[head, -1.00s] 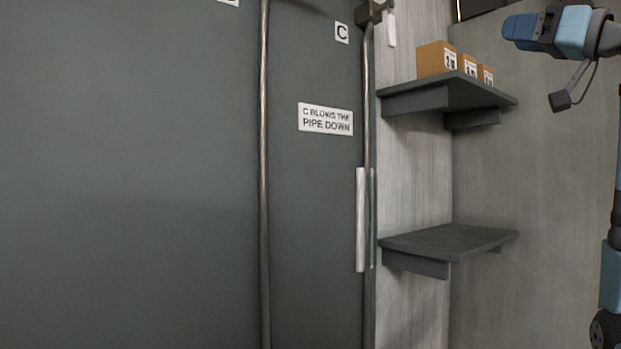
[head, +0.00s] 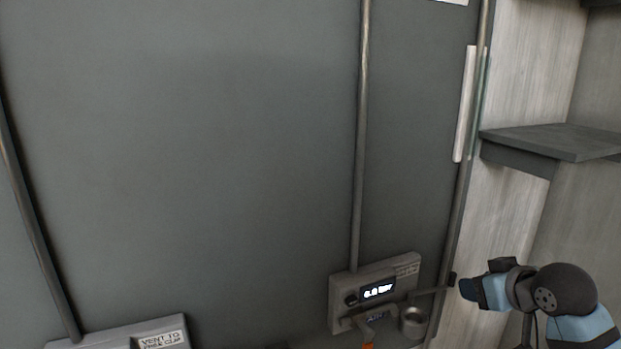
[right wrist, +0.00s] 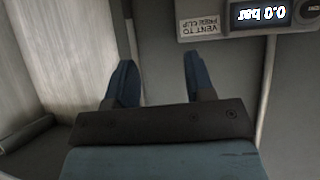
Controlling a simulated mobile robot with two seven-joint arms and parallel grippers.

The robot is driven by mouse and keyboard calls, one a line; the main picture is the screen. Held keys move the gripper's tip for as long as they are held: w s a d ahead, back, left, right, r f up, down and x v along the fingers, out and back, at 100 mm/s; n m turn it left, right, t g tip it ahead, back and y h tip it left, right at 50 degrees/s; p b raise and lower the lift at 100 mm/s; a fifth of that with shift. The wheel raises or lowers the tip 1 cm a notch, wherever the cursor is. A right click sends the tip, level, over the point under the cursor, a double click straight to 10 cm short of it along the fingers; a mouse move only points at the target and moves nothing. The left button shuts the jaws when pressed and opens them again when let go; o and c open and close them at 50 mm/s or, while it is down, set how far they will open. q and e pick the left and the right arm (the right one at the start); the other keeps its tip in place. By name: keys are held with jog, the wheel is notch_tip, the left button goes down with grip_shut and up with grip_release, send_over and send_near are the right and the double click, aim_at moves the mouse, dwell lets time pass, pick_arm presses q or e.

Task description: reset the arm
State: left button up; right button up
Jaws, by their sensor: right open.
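My right gripper (head: 469,289) shows at the lower right of the head view, its blue wrist and dark joint behind it. It points left, close to the pressure unit (head: 345,291), with a thin bar and a small metal cup (head: 412,321) just beside it. I cannot tell whether it touches them. In the right wrist view my two blue fingers (right wrist: 161,78) stand wide apart with nothing between them. The unit's lit display (right wrist: 262,14) shows there upside down. My left gripper is out of view.
A grey wall panel (head: 220,140) carries vertical pipes (head: 361,130). A dark shelf (head: 565,141) juts out at the right. Another labelled box (head: 110,336) is at the bottom left. A white and clear strip (head: 466,105) runs along the right pipe.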

jog(key=s+a+f+g+h, duration=0.1)
jog(key=s+a+f+g, duration=0.1)
jog(key=s+f, duration=0.55)
jog(key=s+a+f+g, duration=0.2)
jog(key=s+f, duration=0.5)
jog(key=f, duration=0.2)
jog(key=s+a+f+m+g+h, duration=0.1)
jog(key=s+f+g, duration=0.4)
jog(key=s, duration=1.2)
jog(key=w+a+f+n+t+y+p, duration=0.1)
jog(key=w+a+f+t+y+p, duration=0.1)
jog(key=w+a+f+t+p, duration=0.3)
notch_tip(320, 180, down, 4)
jog(key=a+t+p, duration=0.1)
jog(key=t+p, duration=0.1)
jog(key=t, duration=0.2)
jog(key=shift+w+a+y, duration=0.3)
jog(key=shift+w+y, duration=0.05)
jog(key=shift+y, duration=0.05)
